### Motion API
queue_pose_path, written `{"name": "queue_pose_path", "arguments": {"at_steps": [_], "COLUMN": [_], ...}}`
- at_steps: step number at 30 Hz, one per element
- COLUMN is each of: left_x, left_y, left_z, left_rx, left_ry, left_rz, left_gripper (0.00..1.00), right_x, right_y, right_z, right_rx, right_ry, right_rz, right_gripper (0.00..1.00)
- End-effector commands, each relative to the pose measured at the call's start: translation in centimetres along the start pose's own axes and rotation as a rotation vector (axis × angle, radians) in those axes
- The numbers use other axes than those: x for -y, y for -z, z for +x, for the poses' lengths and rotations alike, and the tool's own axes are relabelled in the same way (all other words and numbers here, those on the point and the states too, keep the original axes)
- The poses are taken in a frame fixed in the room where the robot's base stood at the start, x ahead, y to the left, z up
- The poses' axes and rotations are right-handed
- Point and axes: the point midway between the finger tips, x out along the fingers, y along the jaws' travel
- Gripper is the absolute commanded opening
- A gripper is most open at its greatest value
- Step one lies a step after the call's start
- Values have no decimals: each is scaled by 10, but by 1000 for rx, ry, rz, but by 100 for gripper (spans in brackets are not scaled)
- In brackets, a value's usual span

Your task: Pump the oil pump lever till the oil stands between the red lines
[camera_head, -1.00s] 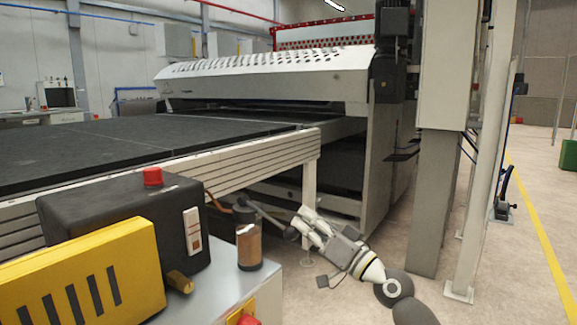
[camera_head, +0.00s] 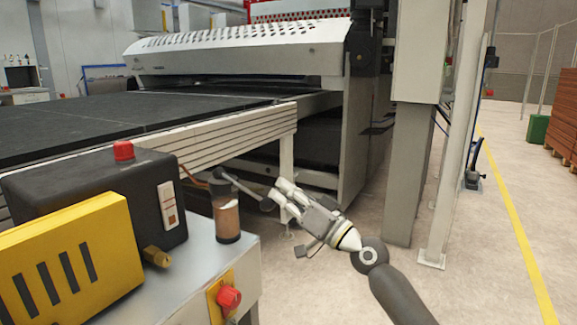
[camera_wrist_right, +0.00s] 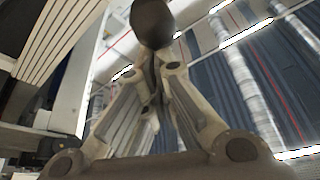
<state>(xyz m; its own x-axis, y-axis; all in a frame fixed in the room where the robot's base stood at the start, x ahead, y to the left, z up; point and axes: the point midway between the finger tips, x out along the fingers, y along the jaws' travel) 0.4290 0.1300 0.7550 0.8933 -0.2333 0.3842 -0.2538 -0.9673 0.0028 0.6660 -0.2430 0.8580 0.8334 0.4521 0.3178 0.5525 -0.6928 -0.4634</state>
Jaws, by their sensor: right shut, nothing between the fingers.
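The oil pump has a clear cylinder (camera_head: 228,220) with brown oil in it, at the right end of the grey cabinet top. The red lines cannot be made out at this size. The pump lever (camera_head: 240,186) slopes down to the right from the pump's top to a dark round knob (camera_head: 267,204). My right gripper (camera_head: 278,194) is shut and empty, right beside the knob; I cannot tell if they touch. In the right wrist view the knob (camera_wrist_right: 153,22) shows just beyond the closed fingertips (camera_wrist_right: 153,70). My left gripper is not in view.
A black box with a red button (camera_head: 123,150) and a yellow slotted cover (camera_head: 70,260) stand left of the pump. A red knob (camera_head: 229,297) is on the cabinet front. The conveyor frame (camera_head: 230,135) runs behind.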

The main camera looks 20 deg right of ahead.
Motion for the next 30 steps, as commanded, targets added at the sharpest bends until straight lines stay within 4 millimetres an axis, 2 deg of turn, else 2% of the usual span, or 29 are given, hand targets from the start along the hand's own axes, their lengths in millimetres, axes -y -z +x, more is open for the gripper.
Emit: {"name": "queue_pose_path", "arguments": {"at_steps": [1,3,18,24,30], "left_x": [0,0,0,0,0], "left_y": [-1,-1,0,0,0], "left_z": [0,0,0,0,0], "left_rx": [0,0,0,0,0], "left_ry": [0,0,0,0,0], "left_rz": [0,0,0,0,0], "left_gripper": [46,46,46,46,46], "right_x": [-1,-2,-1,-1,0], "right_y": [-10,-10,-3,-1,0], "right_z": [-6,-15,-93,-111,-116], "right_rx": [21,22,7,3,2], "right_ry": [-1,-2,-2,-1,0], "right_rz": [4,5,3,1,1], "right_gripper": [0,0,0,0,0]}}
